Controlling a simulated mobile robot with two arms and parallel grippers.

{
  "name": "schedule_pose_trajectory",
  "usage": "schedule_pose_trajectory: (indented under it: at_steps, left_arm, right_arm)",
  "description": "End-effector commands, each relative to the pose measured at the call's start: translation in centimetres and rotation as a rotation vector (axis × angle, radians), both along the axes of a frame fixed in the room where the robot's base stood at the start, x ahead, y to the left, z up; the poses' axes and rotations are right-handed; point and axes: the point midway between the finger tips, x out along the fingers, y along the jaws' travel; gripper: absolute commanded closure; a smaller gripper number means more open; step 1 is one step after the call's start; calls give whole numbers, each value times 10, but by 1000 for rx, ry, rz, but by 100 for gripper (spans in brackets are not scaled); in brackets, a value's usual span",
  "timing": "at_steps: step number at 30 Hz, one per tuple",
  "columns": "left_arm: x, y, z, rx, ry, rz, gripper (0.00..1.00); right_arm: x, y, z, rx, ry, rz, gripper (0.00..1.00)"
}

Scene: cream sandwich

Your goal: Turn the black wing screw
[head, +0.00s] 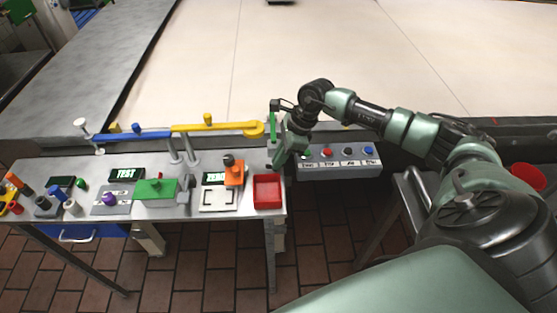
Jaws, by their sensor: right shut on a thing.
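My right gripper (278,163) is at the right end of the workbench, pointing down beside a green post (272,127) with a black top. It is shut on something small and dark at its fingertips. This fits the black wing screw, but the fingers hide most of it and its wings cannot be made out. My left gripper is not in view.
The workbench (130,205) holds a red tray (267,191), an orange block (234,175), a green plate (155,188) and several small parts. Yellow (215,127) and blue (130,135) bars run along its back. A button panel (340,162) is just right of my gripper.

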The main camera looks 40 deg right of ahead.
Motion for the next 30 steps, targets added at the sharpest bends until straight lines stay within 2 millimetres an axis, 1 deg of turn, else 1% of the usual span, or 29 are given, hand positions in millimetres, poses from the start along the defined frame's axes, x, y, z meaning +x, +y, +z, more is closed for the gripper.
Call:
schedule_pose_trajectory:
  at_steps: [14,20,30]
  left_arm:
    - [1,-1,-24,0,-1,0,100]
    - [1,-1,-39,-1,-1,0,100]
    - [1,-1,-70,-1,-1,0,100]
  right_arm:
    - [-3,3,-2,1,-7,-448,100]
    - [-4,5,-3,2,-6,-639,100]
    - [-4,8,-3,2,-7,-962,100]
